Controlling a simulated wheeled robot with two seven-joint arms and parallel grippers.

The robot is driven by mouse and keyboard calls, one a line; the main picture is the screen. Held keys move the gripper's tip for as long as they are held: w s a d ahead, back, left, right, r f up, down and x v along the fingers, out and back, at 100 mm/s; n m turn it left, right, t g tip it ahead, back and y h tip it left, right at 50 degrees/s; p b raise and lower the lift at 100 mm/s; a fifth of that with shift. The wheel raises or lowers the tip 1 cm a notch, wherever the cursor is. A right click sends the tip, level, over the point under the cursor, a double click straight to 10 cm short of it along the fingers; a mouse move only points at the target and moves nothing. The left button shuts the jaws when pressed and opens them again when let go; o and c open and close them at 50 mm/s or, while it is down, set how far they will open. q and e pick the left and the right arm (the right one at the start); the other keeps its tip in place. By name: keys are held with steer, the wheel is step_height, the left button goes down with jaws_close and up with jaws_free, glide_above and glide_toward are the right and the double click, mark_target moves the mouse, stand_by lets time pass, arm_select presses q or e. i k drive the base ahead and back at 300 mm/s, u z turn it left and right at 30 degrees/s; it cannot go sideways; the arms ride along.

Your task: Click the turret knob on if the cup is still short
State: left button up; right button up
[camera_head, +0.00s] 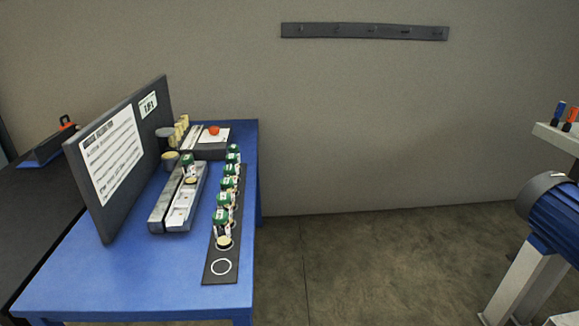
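Neither of my grippers is in view. A small orange-red round piece (213,130) sits at the far end of the blue table, on or by a low grey unit with a white sheet; I cannot tell if it is the turret knob. A black strip (220,279) along the table's right side carries a row of several green-and-white containers (222,215). A small cup-like piece with a tan top (224,243) stands at the row's near end, before an empty white ring (221,267). Any cup's fill level is too small to tell.
A dark upright board (155,123) with white sheets stands on the blue table (120,285). A grey two-channel block (158,216) lies beside it. A blue motor (556,222) is at right. The floor (390,260) between is clear.

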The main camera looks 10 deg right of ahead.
mark_target(214, 130)
steer(key=z, duration=1)
steer(key=i, duration=3.95)
steer(key=u, duration=5.55)
steer(key=k, duration=0.9)
steer(key=z, duration=0.2)
